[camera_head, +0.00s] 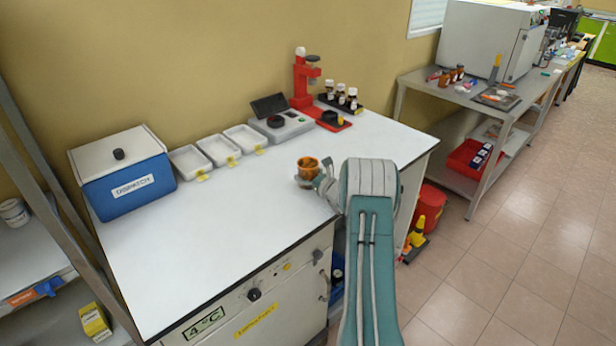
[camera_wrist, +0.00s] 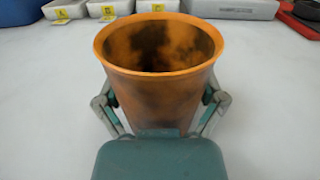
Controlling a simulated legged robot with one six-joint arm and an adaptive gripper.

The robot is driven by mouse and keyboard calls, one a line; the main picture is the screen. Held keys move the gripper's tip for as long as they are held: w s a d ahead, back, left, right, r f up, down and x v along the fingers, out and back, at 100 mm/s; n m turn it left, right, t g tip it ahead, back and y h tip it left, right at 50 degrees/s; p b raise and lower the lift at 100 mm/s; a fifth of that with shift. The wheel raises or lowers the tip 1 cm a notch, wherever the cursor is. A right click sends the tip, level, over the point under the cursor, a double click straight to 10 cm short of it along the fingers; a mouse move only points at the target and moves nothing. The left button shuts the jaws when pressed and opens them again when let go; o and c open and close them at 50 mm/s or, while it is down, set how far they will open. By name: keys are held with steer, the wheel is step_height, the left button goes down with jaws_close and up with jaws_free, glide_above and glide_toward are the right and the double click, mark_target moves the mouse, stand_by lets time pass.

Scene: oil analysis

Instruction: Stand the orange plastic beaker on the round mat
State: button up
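The orange plastic beaker (camera_head: 307,169) is upright, mouth up, near the right front part of the white bench. In the wrist view the beaker (camera_wrist: 160,85) fills the middle, with dark blotches on its wall and inside. My gripper (camera_head: 314,177) has one finger on each side of it, and the fingers appear to press on its wall. In the wrist view my gripper (camera_wrist: 160,102) shows at both sides of the beaker. I cannot tell whether the beaker's base touches the bench. I cannot make out a round mat for certain.
Three white trays (camera_head: 218,150) stand beside a blue dispatch box (camera_head: 124,172) on the bench (camera_head: 195,240). A grey device (camera_head: 281,128), a red stand (camera_head: 303,82) and several bottles (camera_head: 341,94) are at the back. The bench's middle is clear.

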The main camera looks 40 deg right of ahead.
steer(key=shift+c, duration=0.8)
steer(key=shift+r, duration=0.1)
